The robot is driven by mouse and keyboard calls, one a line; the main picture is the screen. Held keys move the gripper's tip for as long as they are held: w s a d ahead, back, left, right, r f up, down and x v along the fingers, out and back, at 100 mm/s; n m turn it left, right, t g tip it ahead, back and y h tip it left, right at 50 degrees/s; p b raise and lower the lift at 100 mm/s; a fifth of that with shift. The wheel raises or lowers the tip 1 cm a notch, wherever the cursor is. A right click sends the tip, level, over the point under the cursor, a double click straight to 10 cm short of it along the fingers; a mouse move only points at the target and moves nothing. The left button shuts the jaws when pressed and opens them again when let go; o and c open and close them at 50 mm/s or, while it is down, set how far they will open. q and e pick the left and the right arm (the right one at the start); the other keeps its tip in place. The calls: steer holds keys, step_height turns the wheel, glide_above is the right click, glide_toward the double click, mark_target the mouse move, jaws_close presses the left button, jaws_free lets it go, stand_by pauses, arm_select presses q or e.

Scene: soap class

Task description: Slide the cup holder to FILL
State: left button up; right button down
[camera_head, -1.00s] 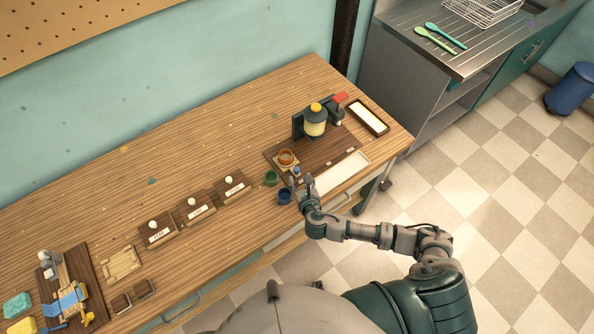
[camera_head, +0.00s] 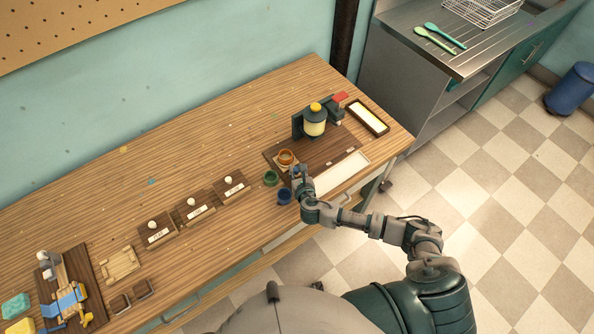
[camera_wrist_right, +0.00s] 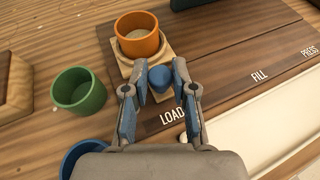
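The cup holder (camera_wrist_right: 117,62) is a light wooden square carrier with an orange cup (camera_wrist_right: 138,36) in it. It sits at the LOAD end of a dark wooden board and shows in the head view (camera_head: 278,163) with its cup (camera_head: 286,157). A blue knob (camera_wrist_right: 160,80) sticks out of its near side. My right gripper (camera_wrist_right: 160,68) has one finger on each side of the knob, the fingers apart with narrow gaps. In the head view my right gripper (camera_head: 297,174) is by the holder. FILL (camera_wrist_right: 260,76) is marked on the board to the right. My left gripper is not in view.
A green cup (camera_wrist_right: 79,91) and a blue cup (camera_head: 284,197) stand left of the board. A dispenser with a yellow top (camera_head: 315,120) stands behind the board. A white strip (camera_head: 342,172) lies along the front. The board between LOAD and PRESS looks clear.

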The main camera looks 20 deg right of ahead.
mark_target(325, 161)
steer(key=w+d, duration=0.1)
steer(key=d, duration=0.3)
steer(key=w+d+p, duration=0.1)
steer(key=w+d, duration=0.1)
steer(key=d, duration=0.2)
steer(key=w+d+p, duration=0.1)
steer(key=d, duration=0.3)
steer(key=shift+w+d+f, duration=0.15)
steer(key=shift+w+d, duration=0.05)
steer(key=shift+d, duration=0.05)
steer(key=shift+a, duration=0.1)
steer(key=c, duration=0.9)
jaws_free()
steer(key=shift+a, duration=0.1)
steer(key=shift+c, duration=0.2)
steer(key=shift+s, duration=0.2)
steer(key=v, duration=1.1)
steer(key=shift+s+r, duration=0.2)
steer(key=shift+r, duration=0.05)
